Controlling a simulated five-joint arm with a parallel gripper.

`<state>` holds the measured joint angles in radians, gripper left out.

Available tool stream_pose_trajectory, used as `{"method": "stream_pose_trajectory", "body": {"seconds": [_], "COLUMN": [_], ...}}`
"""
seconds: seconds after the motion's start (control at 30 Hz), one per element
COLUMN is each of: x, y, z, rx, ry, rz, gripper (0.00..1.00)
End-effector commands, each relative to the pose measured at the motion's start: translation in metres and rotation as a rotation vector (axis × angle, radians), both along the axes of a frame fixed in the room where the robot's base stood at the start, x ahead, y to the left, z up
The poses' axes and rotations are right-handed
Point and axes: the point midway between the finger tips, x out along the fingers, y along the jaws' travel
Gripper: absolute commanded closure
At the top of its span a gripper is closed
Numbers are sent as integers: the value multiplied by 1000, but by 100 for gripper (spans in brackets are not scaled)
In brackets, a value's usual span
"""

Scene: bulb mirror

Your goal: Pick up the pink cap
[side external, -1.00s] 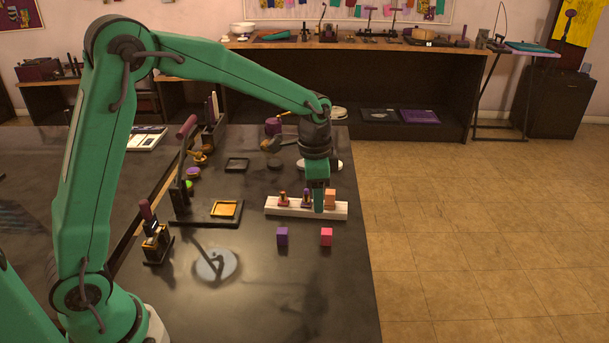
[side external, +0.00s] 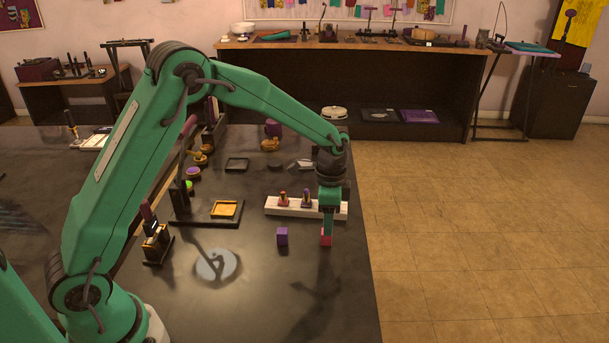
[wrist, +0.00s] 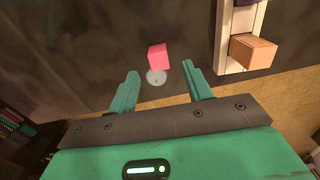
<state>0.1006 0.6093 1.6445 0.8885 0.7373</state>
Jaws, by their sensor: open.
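The pink cap (side external: 326,240), a small cube-like block, stands on the dark table near its right edge. In the side view my gripper (side external: 327,228) hangs above it and partly hides it. In the wrist view the pink cap (wrist: 158,56) lies just beyond the fingertips, in line with the gap between them. My gripper (wrist: 159,72) is open and empty there, with one finger to each side of the gap. I cannot tell the exact height left between fingertips and cap.
A purple block (side external: 282,236) stands left of the pink cap. Behind is a white rack (side external: 275,208) with small stamp-like pieces; its orange block (wrist: 253,50) shows in the wrist view. A black press (side external: 205,213) stands further left.

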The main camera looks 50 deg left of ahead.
Motion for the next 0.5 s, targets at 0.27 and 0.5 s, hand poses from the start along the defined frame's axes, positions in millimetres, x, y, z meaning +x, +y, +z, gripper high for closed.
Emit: {"method": "stream_pose_trajectory", "body": {"seconds": [0.27,0.5], "x": [0,0], "y": [0,-2], "z": [-6,-30], "rx": [0,1], "ry": [0,3], "rz": [0,0], "gripper": [50,50]}}
